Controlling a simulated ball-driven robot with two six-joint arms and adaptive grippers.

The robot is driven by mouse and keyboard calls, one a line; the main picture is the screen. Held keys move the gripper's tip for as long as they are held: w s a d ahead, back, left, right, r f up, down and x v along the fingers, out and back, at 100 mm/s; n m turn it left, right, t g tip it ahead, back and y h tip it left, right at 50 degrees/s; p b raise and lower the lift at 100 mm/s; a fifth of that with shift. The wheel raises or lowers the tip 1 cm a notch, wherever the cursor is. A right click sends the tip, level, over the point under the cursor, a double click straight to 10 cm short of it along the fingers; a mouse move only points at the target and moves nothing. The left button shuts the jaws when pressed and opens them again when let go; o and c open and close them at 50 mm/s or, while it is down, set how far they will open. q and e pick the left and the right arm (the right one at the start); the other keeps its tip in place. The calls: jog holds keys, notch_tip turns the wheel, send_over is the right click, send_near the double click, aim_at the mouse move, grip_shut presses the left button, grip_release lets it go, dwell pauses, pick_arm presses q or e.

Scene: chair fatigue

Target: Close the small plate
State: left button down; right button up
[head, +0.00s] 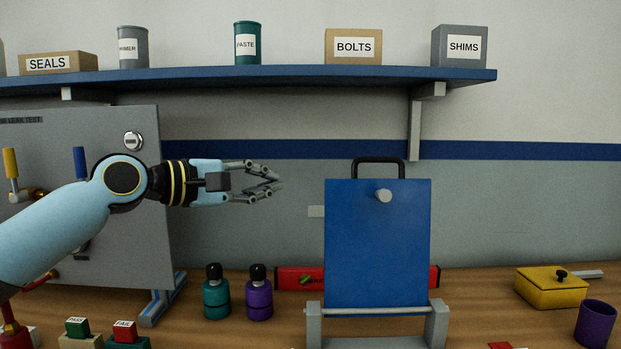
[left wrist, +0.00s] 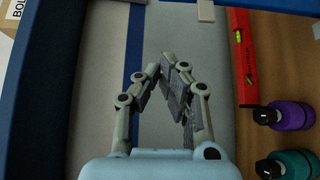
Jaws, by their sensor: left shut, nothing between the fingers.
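A blue rectangular plate (head: 377,250) stands upright in a grey bracket (head: 437,325) on the bench, right of centre in the head view. A round grey knob (head: 383,195) sits near its top, and a black handle (head: 379,160) rises above its top edge. My left gripper (head: 275,185) is shut and empty, in the air left of the plate and apart from it, at about the knob's height. Its fingers also show in the left wrist view (left wrist: 176,68), tips together with nothing between them. My right gripper is not in view.
A red level (head: 298,278) lies behind the plate. Teal (head: 216,293) and purple (head: 259,294) bottles stand left of it. A yellow lidded box (head: 550,288) and purple cup (head: 596,323) are at right. A grey panel (head: 110,220) stands left; a blue shelf (head: 270,76) runs above.

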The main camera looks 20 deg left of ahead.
pick_arm(q)
jog(key=r+p+x, duration=0.1)
jog(key=x, duration=0.9)
jog(key=s, duration=0.1)
jog(key=s+d+p, duration=0.1)
jog(key=s, duration=0.2)
jog(key=shift+d+f+p, duration=0.1)
jog(key=shift+d+p, duration=0.2)
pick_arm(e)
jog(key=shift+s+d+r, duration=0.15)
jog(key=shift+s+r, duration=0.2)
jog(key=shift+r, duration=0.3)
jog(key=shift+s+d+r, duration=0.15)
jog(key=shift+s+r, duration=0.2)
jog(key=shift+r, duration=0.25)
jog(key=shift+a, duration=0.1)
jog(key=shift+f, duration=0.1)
